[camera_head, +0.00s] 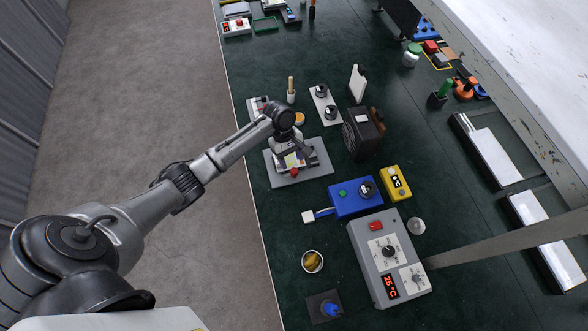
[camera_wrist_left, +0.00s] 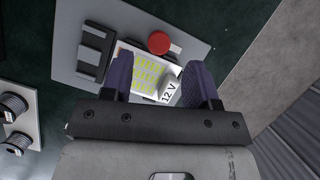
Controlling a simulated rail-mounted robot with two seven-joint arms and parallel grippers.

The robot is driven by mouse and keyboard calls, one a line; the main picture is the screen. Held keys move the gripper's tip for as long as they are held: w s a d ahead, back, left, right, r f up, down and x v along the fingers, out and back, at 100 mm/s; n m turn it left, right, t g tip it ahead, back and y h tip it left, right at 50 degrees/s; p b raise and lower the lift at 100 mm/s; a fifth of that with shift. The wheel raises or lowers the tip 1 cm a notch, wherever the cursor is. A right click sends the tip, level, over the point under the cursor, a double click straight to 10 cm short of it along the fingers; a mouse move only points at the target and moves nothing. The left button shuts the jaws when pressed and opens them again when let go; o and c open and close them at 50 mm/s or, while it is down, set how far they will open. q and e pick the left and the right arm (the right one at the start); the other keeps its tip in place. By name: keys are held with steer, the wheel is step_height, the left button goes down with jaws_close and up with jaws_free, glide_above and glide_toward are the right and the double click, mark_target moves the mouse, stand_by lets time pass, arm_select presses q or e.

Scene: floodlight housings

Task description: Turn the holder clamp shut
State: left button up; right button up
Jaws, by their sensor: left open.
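The holder is a grey plate (camera_head: 282,181) on the green bench in the head view, and its plate (camera_wrist_left: 195,30) also fills the upper middle of the left wrist view. A round red knob (camera_wrist_left: 158,43) sits on it; the knob (camera_head: 294,172) shows below my gripper in the head view. A white part with a yellow LED grid (camera_wrist_left: 147,72) and a piece marked 12 V (camera_wrist_left: 168,92) lie on the holder, beside dark clamp-like blocks (camera_wrist_left: 94,52). My left gripper (camera_head: 290,154) is open above the holder, its fingers (camera_wrist_left: 160,80) either side of the LED part. Contact cannot be told. My right gripper is not in view.
A dark fan-like box (camera_head: 362,133) stands right of the holder. A blue box (camera_head: 356,197), a yellow box (camera_head: 396,183) and a grey controller (camera_head: 390,258) stand in front.

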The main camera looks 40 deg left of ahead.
mark_target(294, 171)
arm_select(q)
steer(key=shift+b+x, duration=0.4)
steer(key=shift+x, duration=2.15)
steer(key=shift+r, duration=0.1)
steer(key=c, duration=0.9)
